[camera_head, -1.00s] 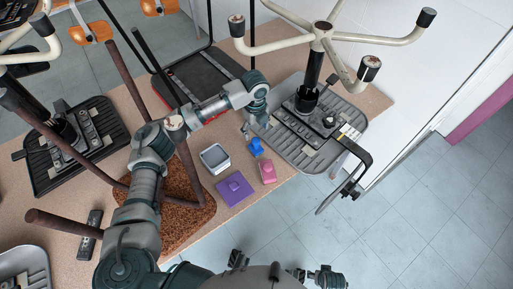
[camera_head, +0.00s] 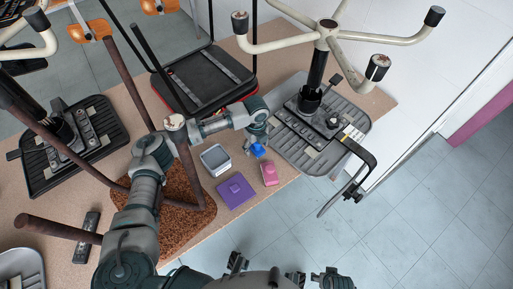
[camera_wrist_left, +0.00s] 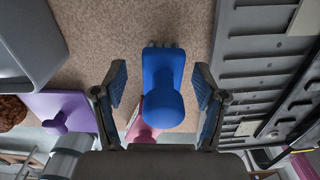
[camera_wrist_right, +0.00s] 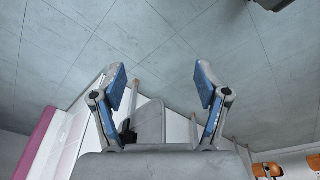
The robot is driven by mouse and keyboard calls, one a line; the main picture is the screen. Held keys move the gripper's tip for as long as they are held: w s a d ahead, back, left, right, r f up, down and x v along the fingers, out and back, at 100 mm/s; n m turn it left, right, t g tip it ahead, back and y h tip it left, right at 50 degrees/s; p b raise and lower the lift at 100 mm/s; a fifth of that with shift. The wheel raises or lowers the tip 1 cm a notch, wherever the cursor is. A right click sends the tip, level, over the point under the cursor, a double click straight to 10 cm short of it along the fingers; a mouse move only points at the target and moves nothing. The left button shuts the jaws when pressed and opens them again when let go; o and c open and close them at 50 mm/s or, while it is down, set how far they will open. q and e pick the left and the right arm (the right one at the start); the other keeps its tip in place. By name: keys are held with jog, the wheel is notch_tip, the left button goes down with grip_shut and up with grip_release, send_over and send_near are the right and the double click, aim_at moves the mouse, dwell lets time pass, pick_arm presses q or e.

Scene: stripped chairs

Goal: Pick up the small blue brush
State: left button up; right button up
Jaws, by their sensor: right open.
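The small blue brush (camera_head: 258,151) lies on the brown table, left of a grey tray-like chair part. In the left wrist view the brush (camera_wrist_left: 163,88) has a rounded knob toward me and bristles at its far end. My left gripper (camera_head: 254,143) is just above the brush; its two fingers (camera_wrist_left: 160,92) are open, one on each side of the brush, with gaps between. My right gripper (camera_wrist_right: 164,88) is open and empty, over the tiled floor, away from the table.
A pink brush (camera_head: 269,173), a purple block with a knob (camera_head: 236,190) and a grey open container (camera_head: 215,159) stand close by. The grey chair part (camera_head: 335,150) lies right of the brush. Chair legs (camera_head: 190,165) rise near my left arm.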

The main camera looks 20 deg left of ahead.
pick_arm(q)
jog(key=c, duration=0.8)
jog(key=shift+d, duration=0.2)
jog(key=shift+c, duration=1.4)
jog(key=shift+d, duration=0.25)
grip_shut()
jog(key=shift+r, duration=0.15)
jog(key=r, duration=0.3)
jog(key=r+p, duration=0.1)
jog(key=r, duration=0.4)
jog(key=shift+a+r+p, duration=0.3)
jog(key=shift+r+p, duration=0.1)
jog(key=shift+d+r, duration=0.15)
jog(key=shift+r, duration=0.35)
jog(key=shift+d, duration=0.1)
pick_arm(e)
jog(key=f, duration=0.5)
jog(key=shift+s+d+f, duration=0.1)
jog(key=shift+d+f, duration=0.05)
jog(key=shift+d, duration=0.15)
